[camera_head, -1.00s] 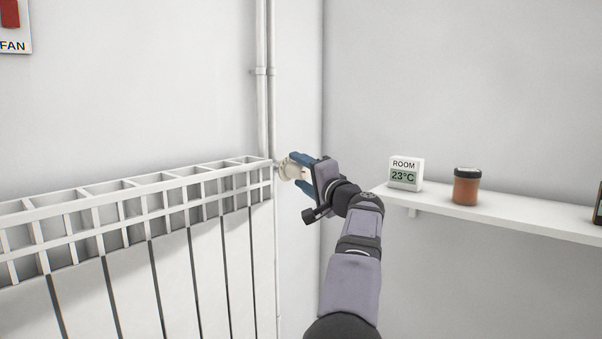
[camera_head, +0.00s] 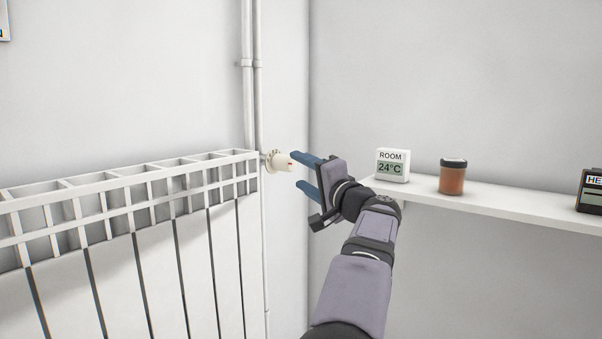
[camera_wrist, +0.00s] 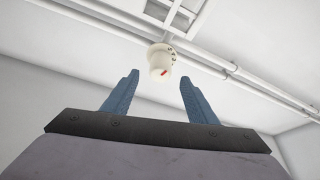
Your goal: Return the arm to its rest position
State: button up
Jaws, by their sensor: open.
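My gripper (camera_head: 300,173) is open and empty, with its two blue fingers pointing left toward the radiator valve. The cream valve knob (camera_head: 280,161) sits at the radiator's right end by the pipes, apart from the fingertips. In the wrist view the open fingers (camera_wrist: 158,85) stand apart, and the knob (camera_wrist: 160,62) with a red mark shows beyond them, between their tips in the picture. My arm reaches up from the bottom of the head view.
The white radiator (camera_head: 130,250) fills the left side. Vertical pipes (camera_head: 252,80) run up the wall. At right, a white shelf (camera_head: 510,202) holds a room display (camera_head: 392,165) reading 24°C, a brown jar (camera_head: 452,177) and a dark device (camera_head: 590,190) cut by the edge.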

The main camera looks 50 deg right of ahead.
dwell(0.3)
jog(key=shift+d+m, duration=0.15)
jog(key=shift+m, duration=0.25)
jog(key=s+a+f+g+y, duration=0.1)
jog(key=s+f+g, duration=0.15)
jog(key=f, duration=0.85)
jog(key=s+a+f+g+y, duration=0.15)
jog(key=f+g, duration=0.25)
jog(key=f, duration=0.6)
jog(key=s+a+f+g+y, duration=0.1)
jog(key=s+f+g, duration=0.2)
jog(key=f, duration=0.8)
jog(key=s+a+f+n+g+y+p, duration=0.1)
jog(key=s+a+f+n+g+p, duration=0.15)
jog(key=a+f, duration=0.45)
jog(key=s+a+f+n+g+y+p, duration=0.1)
jog(key=s+a+f+n+g+y, duration=0.2)
jog(key=a, duration=0.8)
jog(key=s+a+f+n+g+p, duration=0.1)
jog(key=s+a+f+n+g, duration=0.25)
jog(key=a, duration=0.55)
jog(key=w+a+r+n+p, duration=0.1)
jog(key=a+r+n+p, duration=0.2)
jog(key=a+n, duration=0.5)
jog(key=w+a+r+n+p, duration=0.2)
jog(key=a+r+n+p, duration=0.15)
jog(key=a, duration=0.75)
notch_tip(320, 180, up, 38)
jog(key=p, duration=3.7)
jog(key=shift+t+p, duration=0.35)
